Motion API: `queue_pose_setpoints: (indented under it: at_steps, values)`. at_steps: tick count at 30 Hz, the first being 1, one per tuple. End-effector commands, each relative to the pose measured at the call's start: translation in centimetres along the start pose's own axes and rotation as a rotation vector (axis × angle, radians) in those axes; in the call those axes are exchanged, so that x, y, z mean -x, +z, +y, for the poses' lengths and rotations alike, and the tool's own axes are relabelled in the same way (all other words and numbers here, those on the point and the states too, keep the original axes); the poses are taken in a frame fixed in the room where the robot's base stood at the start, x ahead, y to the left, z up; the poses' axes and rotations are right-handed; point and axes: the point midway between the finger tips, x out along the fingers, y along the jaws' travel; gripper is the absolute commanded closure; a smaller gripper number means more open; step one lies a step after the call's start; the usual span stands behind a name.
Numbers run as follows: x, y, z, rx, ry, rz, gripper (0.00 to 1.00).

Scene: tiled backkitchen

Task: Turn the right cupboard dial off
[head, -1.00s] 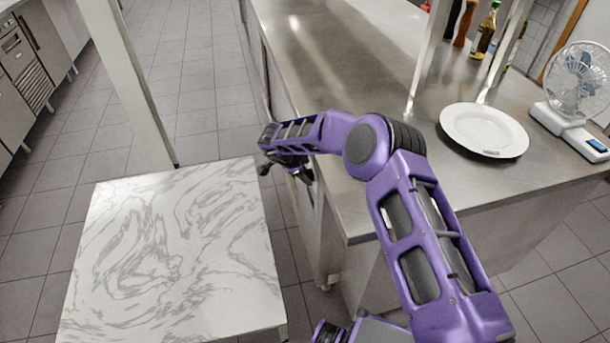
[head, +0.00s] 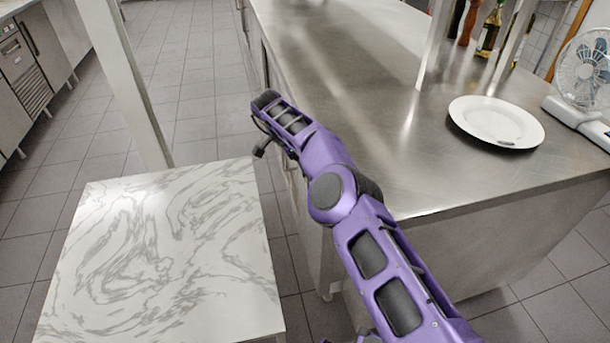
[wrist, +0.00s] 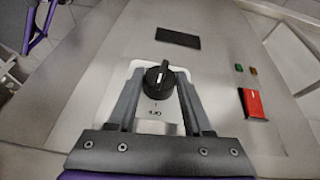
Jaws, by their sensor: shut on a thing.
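In the wrist view the round black dial (wrist: 158,82) sits on a white plate on a grey metal panel. A pale mark on its grip points roughly up in the picture, and printed marks, one looking like "OFF", show below it. My gripper (wrist: 160,74) has one finger on each side of the dial and is shut on it. In the head view my gripper (head: 261,146) is at the counter's left side, partly hidden behind my wrist. The dial is hidden there.
Right of the dial, the panel (wrist: 215,85) carries a red switch (wrist: 252,103) and small green and amber lights. In the head view a steel counter (head: 345,80) holds a plate (head: 497,121) and a fan (head: 585,75). A marble-topped table (head: 165,250) stands at left.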

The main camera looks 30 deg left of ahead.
Motion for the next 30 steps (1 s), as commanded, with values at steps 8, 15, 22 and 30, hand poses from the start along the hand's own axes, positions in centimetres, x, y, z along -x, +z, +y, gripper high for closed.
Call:
queue_pose_setpoints:
  at_steps: [8, 15, 22, 30]
  values:
    - [0.53, -0.56, -0.28, -0.006, -0.009, -0.002, 1.0]
    - [0.53, -0.6, -0.26, -0.007, -0.008, -0.002, 1.0]
    - [0.32, -0.41, -0.12, -0.005, -0.001, -0.003, 0.2]
    - [0.27, -0.28, -0.01, -0.002, 0.003, -0.005, 0.2]
